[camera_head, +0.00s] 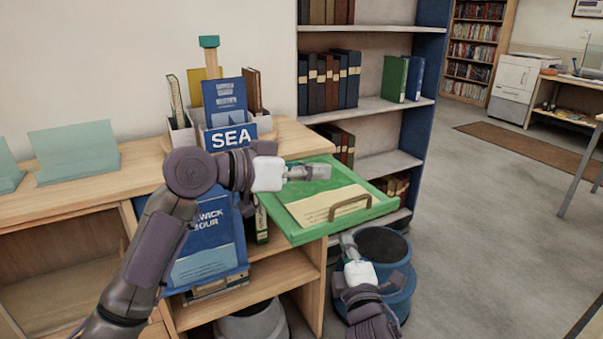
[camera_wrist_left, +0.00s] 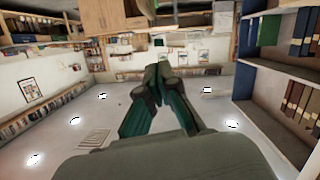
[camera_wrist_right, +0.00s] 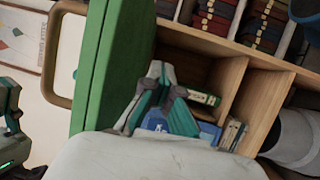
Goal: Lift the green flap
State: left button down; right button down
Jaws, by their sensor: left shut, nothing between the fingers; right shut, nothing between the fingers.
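The green flap (camera_head: 262,203) juts out roughly level from the wooden shelf unit, with a paper sheet (camera_head: 312,205) and a bronze handle (camera_head: 350,208) on its upper face. My left gripper (camera_head: 322,172) is shut and empty, over the flap's far part; whether it touches is unclear. My left wrist view shows its closed fingers (camera_wrist_left: 160,72) but not the flap. My right gripper (camera_head: 347,238) is shut and empty, just below the flap's near right edge. In the right wrist view, the flap (camera_wrist_right: 120,60) and handle (camera_wrist_right: 65,50) are left of the closed fingers (camera_wrist_right: 158,75).
A box of books labelled SEA (camera_head: 231,136) stands on the shelf unit's top. Blue booklets (camera_head: 208,240) hang at its front. A blue round stool (camera_head: 383,248) stands right behind my right gripper. A blue-sided bookcase (camera_head: 424,90) rises behind the flap. Floor to the right is open.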

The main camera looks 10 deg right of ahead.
pick_arm(q)
send_over(338, 217)
jog(key=shift+w+d+f, duration=0.1)
jog(key=shift+w+f, duration=0.1)
jog(key=shift+f, duration=0.25)
jog(key=shift+w+d+f, duration=0.1)
jog(key=shift+w+f, duration=0.1)
jog(key=shift+f, duration=0.25)
jog(key=shift+s+a+f, duration=0.1)
jog(key=shift+s+f, duration=0.05)
jog(key=shift+f, duration=0.4)
jog(key=shift+s+f, duration=0.1)
jog(key=shift+f, duration=0.45)
jog(key=shift+s+f, duration=0.1)
jog(key=shift+f, duration=0.4)
jog(key=shift+s+f+m, duration=0.2)
jog(key=shift+f+m, duration=0.1)
jog(key=shift+f, duration=0.75)
pick_arm(e)
jog(key=c, duration=1.9)
grip_release()
jog(key=o, duration=0.4)
